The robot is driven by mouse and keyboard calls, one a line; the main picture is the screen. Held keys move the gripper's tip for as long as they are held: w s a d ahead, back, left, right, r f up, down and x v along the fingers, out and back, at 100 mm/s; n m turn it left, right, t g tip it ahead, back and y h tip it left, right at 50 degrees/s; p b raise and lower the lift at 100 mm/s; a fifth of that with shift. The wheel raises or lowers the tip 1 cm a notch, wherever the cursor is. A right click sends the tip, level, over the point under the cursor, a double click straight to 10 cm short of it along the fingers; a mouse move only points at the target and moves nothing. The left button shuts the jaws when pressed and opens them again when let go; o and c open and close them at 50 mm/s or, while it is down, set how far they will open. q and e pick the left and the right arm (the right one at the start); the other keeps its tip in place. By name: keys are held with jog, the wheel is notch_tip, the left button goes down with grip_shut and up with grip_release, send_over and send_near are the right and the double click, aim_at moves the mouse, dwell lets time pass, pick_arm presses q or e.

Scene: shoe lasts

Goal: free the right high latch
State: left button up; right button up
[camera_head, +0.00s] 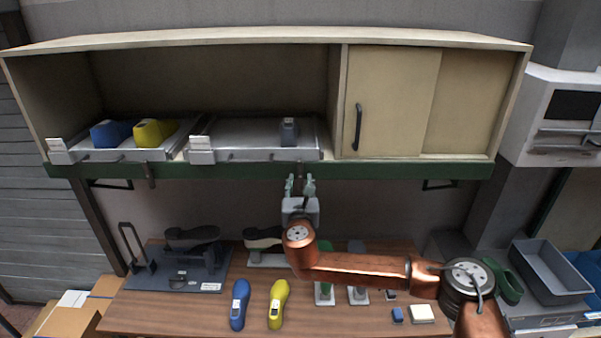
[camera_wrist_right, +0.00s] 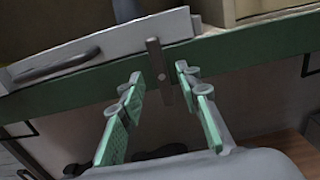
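The right high latch (camera_wrist_right: 160,70) is a small dark bar pivoted on the green rail (camera_wrist_right: 225,55) of the shelf. In the wrist view it stands nearly upright, its upper end overlapping the lower front edge of the right tray (camera_wrist_right: 120,45). My right gripper (camera_head: 300,183) is open and empty just below the rail. Its green-padded fingers, also in the wrist view (camera_wrist_right: 158,85), lie either side of the latch's lower part, with gaps visible on both sides. In the head view the latch is mostly hidden by the fingers. My left gripper is not in view.
A second latch (camera_head: 150,173) sits under the left tray (camera_head: 115,154), which holds blue and yellow lasts. Sliding doors (camera_head: 390,100) close the shelf's right part. The wooden bench (camera_head: 200,312) below carries lasts and a dark fixture (camera_head: 180,270).

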aim_at(301, 174)
jog(key=shift+w+p, duration=0.6)
jog(key=shift+w, duration=1.4)
jog(key=shift+c, duration=0.2)
grip_shut()
